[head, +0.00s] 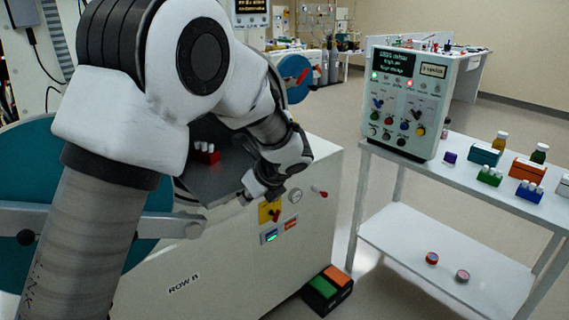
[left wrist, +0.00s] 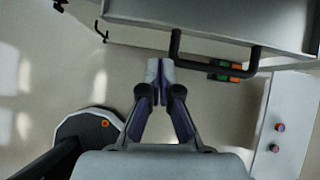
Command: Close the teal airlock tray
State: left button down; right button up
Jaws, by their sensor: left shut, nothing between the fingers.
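The grey airlock tray (head: 218,180) stands out from the white glovebox in the head view, partly hidden behind my left arm. A red rack with white-capped vials (head: 207,156) sits on it. A large teal disc (head: 25,175) is at the left, also partly covered by my arm. My left gripper (head: 246,198) is at the tray's near right edge, shut and empty. In the left wrist view the shut fingertips (left wrist: 160,70) appear just beside a dark bar handle (left wrist: 215,66) on the tray's edge (left wrist: 190,35); I cannot tell whether they touch. My right gripper is not in view.
The glovebox front (head: 235,260) has a yellow switch plate (head: 269,212) and a gauge. A green and orange foot pedal (head: 328,289) is on the floor. A white shelf cart (head: 455,180) with a control box (head: 419,100) and small racks stands right.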

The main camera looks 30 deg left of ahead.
pick_arm(q)
jog(key=w+d+r+m+t+y+p, duration=0.1)
jog(key=w+d+r+t+y, duration=0.1)
jog(key=d+r, duration=0.3)
jog(key=x, duration=0.9)
jog(key=shift+a+f, duration=0.25)
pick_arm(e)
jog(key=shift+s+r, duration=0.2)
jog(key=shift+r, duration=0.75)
pick_arm(q)
jog(key=shift+s, duration=0.2)
jog(key=p, duration=0.4)
send_near(212, 164)
jog(key=x, duration=0.7)
jog(key=shift+w+a+f, duration=0.15)
jog(key=shift+w+a, duration=0.1)
jog(key=shift+a, duration=0.05)
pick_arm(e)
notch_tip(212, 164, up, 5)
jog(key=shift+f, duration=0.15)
